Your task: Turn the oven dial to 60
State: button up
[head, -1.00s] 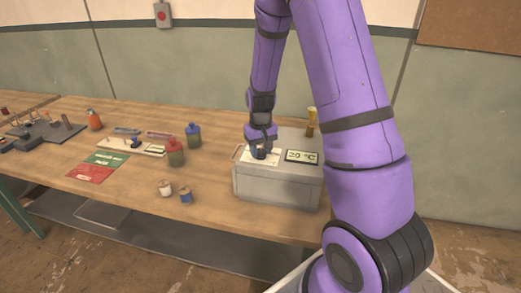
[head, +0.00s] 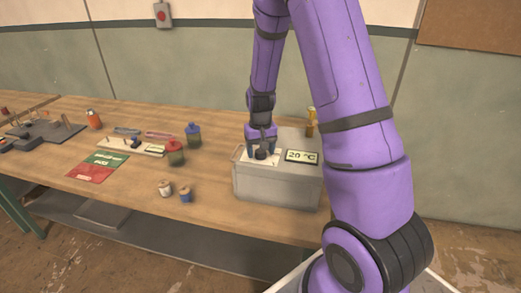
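The oven (head: 278,186) is a grey box on the right end of the wooden bench. Its small display (head: 302,157) reads 20 °C. The dark round dial (head: 261,154) sits on a white plate on top of the oven, left of the display. My gripper (head: 262,151) points down right at the dial. Its two fingers look spread to the left and right of the dial, with the dial showing between them. They look apart from the dial, though contact is too small to judge.
Red (head: 175,152) and blue-capped (head: 193,135) bottles stand left of the oven, with two small spools (head: 185,193) in front of them. A yellow-topped object (head: 311,121) stands behind the oven. The bench front (head: 230,218) is clear.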

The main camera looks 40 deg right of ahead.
aim_at(260, 151)
notch_tip(260, 151, up, 11)
dwell(0.7)
jog(key=shift+f, duration=0.1)
jog(key=s+a+r+n+t, duration=0.1)
jog(key=s+a+r, duration=0.3)
jog(key=s+r, duration=0.25)
jog(key=s+a+r+n+t, duration=0.1)
jog(key=s+a+r+t, duration=0.1)
jog(key=s+a+r, duration=0.45)
jog(key=s+a+r+n+t, duration=0.1)
jog(key=s+r, duration=0.2)
jog(key=s, duration=0.3)
jog(key=s+r+n+t, duration=0.1)
jog(key=s+r, duration=0.2)
jog(key=s, duration=0.3)
jog(key=shift+s+a, duration=0.4)
dwell(1.0)
